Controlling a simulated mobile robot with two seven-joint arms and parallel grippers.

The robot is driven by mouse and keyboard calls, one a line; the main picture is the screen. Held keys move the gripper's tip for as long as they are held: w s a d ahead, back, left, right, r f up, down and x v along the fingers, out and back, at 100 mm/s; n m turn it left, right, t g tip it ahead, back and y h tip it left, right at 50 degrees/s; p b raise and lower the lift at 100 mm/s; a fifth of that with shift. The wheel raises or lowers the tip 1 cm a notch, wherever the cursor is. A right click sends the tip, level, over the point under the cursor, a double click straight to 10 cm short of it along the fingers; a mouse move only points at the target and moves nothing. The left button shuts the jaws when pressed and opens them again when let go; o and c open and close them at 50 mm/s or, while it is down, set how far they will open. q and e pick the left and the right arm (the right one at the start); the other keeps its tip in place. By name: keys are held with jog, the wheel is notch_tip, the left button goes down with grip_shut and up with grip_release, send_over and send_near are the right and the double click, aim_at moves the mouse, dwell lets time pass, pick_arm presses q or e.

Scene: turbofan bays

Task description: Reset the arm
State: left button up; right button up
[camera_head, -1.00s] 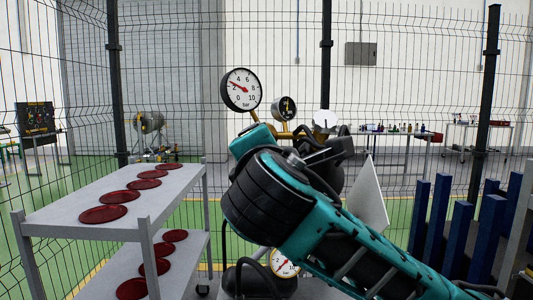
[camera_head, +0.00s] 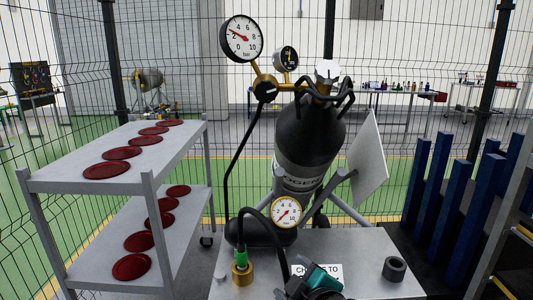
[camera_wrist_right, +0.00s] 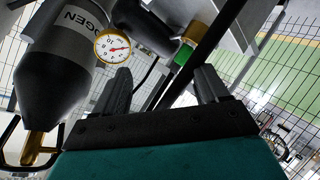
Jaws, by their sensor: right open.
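My right gripper (camera_head: 312,282) shows at the bottom centre of the head view, teal and black, low in front of the grey bench top. In the right wrist view its two dark fingers (camera_wrist_right: 164,80) stand apart with nothing held between them. The black gas cylinder (camera_head: 308,140) stands tilted behind it. A small pressure gauge (camera_head: 286,212) and a brass fitting with a green collar (camera_head: 242,268) are close to the gripper; both also show beyond the fingers in the wrist view. My left gripper is not in view.
A grey two-shelf cart (camera_head: 75,178) with several red discs stands at the left. A large gauge (camera_head: 241,38) rises above the cylinder. A dark ring (camera_head: 394,268) sits on the bench top (camera_head: 350,250). Blue posts (camera_head: 428,195) stand at the right. Wire fencing runs behind.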

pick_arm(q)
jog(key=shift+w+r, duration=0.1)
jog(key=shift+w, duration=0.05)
pick_arm(e)
jog(key=s+d+f+m+g+h, duration=0.1)
jog(key=s+d+f+m, duration=0.4)
jog(key=s+f, duration=0.5)
jog(key=s+d+f+m+h, duration=0.1)
jog(key=s+d+f+m, duration=0.4)
jog(key=s+d+f, duration=0.2)
jog(key=s+f, duration=0.2)
jog(key=s, duration=0.1)
jog(key=shift+d+f+g, duration=0.15)
jog(key=shift+f+g, duration=0.25)
